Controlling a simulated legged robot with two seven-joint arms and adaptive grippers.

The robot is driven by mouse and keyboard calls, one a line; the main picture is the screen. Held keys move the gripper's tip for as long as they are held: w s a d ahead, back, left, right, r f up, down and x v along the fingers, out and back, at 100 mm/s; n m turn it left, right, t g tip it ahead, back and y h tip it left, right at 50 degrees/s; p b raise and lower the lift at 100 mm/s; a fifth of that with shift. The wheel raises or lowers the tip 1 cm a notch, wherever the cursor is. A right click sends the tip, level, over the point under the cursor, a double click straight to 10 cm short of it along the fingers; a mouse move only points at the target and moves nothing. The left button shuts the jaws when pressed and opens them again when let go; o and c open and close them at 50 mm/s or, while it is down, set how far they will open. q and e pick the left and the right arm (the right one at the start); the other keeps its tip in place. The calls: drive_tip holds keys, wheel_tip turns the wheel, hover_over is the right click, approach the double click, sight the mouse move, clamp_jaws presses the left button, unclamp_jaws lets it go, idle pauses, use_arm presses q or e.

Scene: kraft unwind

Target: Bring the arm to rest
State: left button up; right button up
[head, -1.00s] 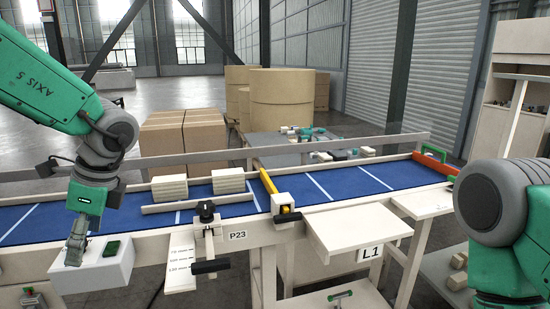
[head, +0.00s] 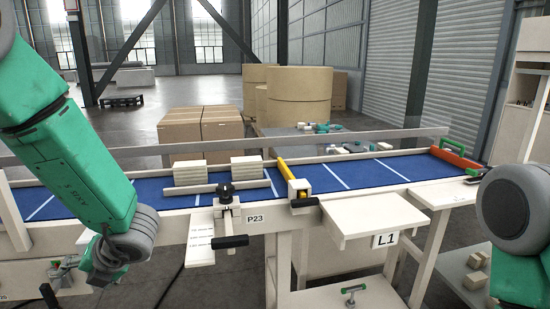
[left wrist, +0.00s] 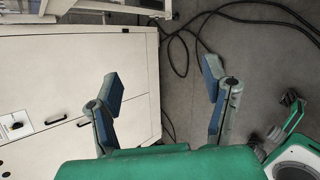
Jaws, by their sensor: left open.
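My left arm hangs down at the left of the head view, its green forearm in front of the conveyor's left end. My left gripper (head: 98,264) is low there, below the grey wrist joint, and its fingers are hard to make out. In the left wrist view its two blue-padded fingers (left wrist: 161,74) are spread wide with nothing between them. Below it are a pale cabinet and the grey floor. My right arm shows only as a grey and green joint at the right edge; its gripper is out of view.
The blue conveyor (head: 347,176) runs across, with two pale stacks (head: 189,174) on it. A black-handled clamp (head: 226,200), a yellow-barred stop (head: 288,180) and a pale shelf (head: 370,214) are along its front. Black cables (left wrist: 181,55) lie on the floor beside the cabinet (left wrist: 60,90).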

use_arm(q)
drive_tip(key=s+d+f+m+t+h+b, duration=0.2)
drive_tip(key=s+f+m, duration=0.1)
drive_tip(key=f+m, duration=0.75)
drive_tip(key=s+d+f+m+t+h+b, duration=0.1)
drive_tip(key=s+d+f+m, duration=0.15)
drive_tip(key=f+m, duration=0.8)
drive_tip(key=s+d+f+m+g+h+b, duration=0.1)
drive_tip(key=s+d+f+m+g+h, duration=0.1)
drive_tip(key=s+m, duration=0.7)
drive_tip(key=s+d+f+m+g+h+b, duration=0.2)
drive_tip(key=s+d+f+m+h, duration=0.2)
drive_tip(key=s+d+f+m, duration=0.3)
drive_tip(key=s+f+m, duration=0.1)
drive_tip(key=s+m, duration=0.2)
drive_tip(key=shift+s+f+m, duration=0.15)
drive_tip(key=shift+s+m, duration=0.15)
drive_tip(key=shift+s, duration=0.1)
drive_tip(key=shift+w+a, duration=0.1)
drive_tip(key=shift+w, duration=0.05)
